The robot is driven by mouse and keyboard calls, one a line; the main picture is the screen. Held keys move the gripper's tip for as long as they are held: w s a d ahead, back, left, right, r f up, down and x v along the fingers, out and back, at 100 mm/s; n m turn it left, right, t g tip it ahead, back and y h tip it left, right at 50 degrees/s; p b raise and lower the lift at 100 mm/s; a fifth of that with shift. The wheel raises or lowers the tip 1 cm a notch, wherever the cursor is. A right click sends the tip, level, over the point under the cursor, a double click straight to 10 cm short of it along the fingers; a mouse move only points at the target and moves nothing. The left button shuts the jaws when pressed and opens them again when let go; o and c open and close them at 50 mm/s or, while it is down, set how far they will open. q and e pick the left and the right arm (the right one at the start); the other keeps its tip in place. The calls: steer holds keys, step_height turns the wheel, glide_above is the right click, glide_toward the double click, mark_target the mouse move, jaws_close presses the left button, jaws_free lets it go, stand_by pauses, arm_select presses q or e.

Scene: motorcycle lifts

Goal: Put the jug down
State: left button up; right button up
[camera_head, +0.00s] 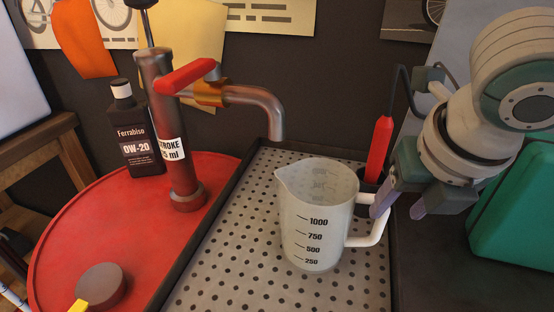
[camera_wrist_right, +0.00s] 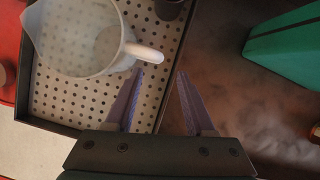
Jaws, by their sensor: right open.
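A translucent white measuring jug (camera_head: 315,225) with marks from 250 to 1000 stands upright on a perforated metal drip tray (camera_head: 225,255), its spout to the left and its handle to the right. It also shows in the right wrist view (camera_wrist_right: 80,40), with the handle pointing toward the fingers. My right gripper (camera_head: 398,208) is open and empty beside the handle. In the right wrist view its fingers (camera_wrist_right: 160,80) are apart, with the left fingertip close to the handle's end; I cannot tell whether they touch. My left gripper is not in view.
A pump tap (camera_head: 180,130) with a red lever and a spout stands on a red drum (camera_head: 75,225) behind and left of the jug. An oil bottle (camera_head: 135,135) stands there too. A red-handled tool (camera_head: 380,148) is behind the jug. A green case (camera_head: 520,210) lies right.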

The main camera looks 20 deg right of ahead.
mark_target(383, 222)
steer(key=x, duration=0.7)
steer(key=shift+w+a+f, duration=0.1)
steer(key=shift+a+f, duration=0.05)
steer(key=shift+a, duration=0.05)
steer(key=shift+c, duration=0.2)
jaws_close()
stand_by(1.0)
